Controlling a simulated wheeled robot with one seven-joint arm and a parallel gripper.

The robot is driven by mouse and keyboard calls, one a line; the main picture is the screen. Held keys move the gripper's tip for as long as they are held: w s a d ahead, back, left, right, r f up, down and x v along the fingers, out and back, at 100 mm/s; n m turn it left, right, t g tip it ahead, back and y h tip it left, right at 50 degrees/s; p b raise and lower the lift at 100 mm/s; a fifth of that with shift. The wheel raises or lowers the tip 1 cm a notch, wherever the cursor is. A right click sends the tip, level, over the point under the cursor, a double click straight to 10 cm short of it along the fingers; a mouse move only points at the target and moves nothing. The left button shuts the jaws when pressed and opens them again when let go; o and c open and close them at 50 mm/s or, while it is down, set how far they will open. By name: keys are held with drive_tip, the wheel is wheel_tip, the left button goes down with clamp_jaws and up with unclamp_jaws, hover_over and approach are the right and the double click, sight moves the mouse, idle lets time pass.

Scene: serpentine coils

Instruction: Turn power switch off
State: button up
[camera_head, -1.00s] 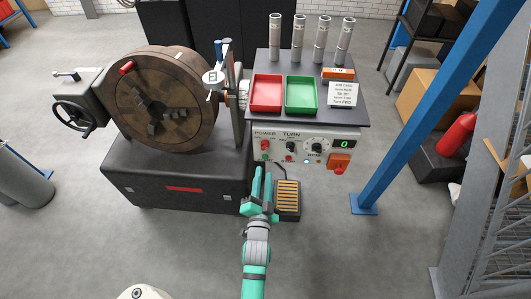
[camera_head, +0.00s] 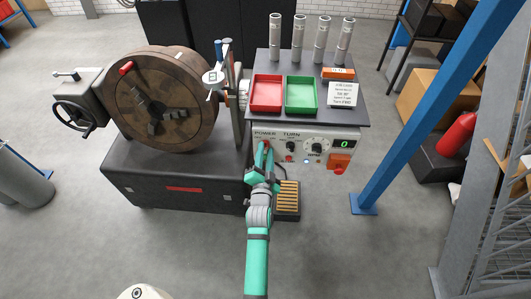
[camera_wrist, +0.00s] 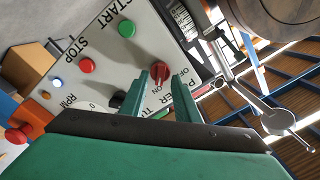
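The power switch is a red knob (camera_wrist: 160,75) on the white control panel (camera_wrist: 115,62), with OFF and ON printed beside it. I cannot tell which mark it points to. My gripper (camera_wrist: 162,84) is open, its two green fingers pointing at the panel, one on each side of the knob in the wrist view. Gaps show between the knob and the fingers; contact depth is unclear. In the head view my gripper (camera_head: 263,148) is at the panel's left end, under the POWER label, and mostly covers the switch.
The panel also has a green START button (camera_wrist: 127,27), a red STOP button (camera_wrist: 87,65) and a black knob (camera_wrist: 118,100). A shelf above holds a red tray (camera_head: 267,108) and a green tray (camera_head: 301,109). The coil machine (camera_head: 165,185) stands close on the left.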

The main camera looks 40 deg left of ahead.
clamp_jaws()
idle(0.3)
drive_tip(key=n, duration=1.7)
drive_tip(key=shift+s+a+n, duration=0.3)
drive_tip(key=shift+a+n, duration=0.1)
idle(0.5)
